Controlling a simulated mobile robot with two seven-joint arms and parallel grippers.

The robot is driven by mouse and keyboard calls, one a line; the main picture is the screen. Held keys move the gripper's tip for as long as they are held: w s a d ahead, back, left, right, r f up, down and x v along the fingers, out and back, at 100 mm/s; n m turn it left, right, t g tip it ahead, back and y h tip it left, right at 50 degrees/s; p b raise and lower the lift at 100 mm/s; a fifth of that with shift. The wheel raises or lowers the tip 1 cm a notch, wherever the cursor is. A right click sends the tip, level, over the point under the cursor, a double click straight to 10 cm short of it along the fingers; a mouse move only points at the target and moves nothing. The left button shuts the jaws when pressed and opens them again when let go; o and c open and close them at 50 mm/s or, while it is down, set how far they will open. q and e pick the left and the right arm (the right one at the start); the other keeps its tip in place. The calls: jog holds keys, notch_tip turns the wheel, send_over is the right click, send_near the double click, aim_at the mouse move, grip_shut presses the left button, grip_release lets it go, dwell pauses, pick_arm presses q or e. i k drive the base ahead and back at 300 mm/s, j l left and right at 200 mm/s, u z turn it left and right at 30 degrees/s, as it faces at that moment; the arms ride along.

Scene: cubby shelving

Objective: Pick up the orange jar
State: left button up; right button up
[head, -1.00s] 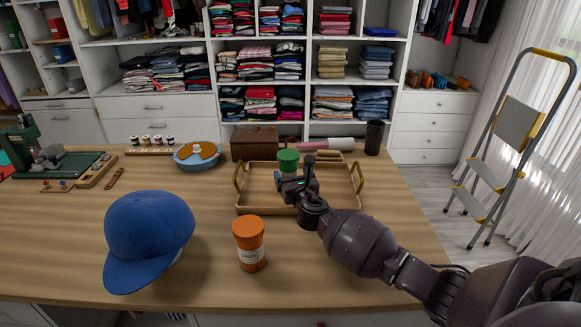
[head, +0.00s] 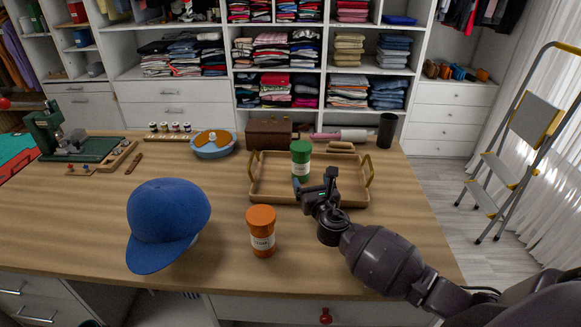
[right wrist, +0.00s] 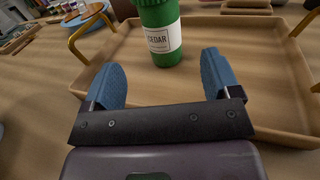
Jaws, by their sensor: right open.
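The orange jar (head: 262,231) stands upright on the wooden table, right of a blue cap, with a white label on its front. My right gripper (head: 315,186) is open and empty over the front part of the wooden tray (head: 258,195), behind and to the right of the orange jar. In the right wrist view its two blue fingers (right wrist: 163,80) are spread apart, with a green jar (right wrist: 160,32) just beyond them. This green jar stands upright in the tray and also shows in the head view (head: 301,160). The orange jar does not show in the right wrist view. My left gripper is not in view.
The blue cap (head: 168,224) lies left of the orange jar. A blue round dish (head: 213,145), a brown box (head: 270,134) and a black cup (head: 387,130) stand along the back. The table in front of the orange jar is clear.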

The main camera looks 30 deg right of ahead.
aim_at(263, 245)
jog(key=k+j, duration=0.2)
jog(key=k, duration=0.3)
jog(key=k+j, duration=0.2)
jog(key=k, duration=0.25)
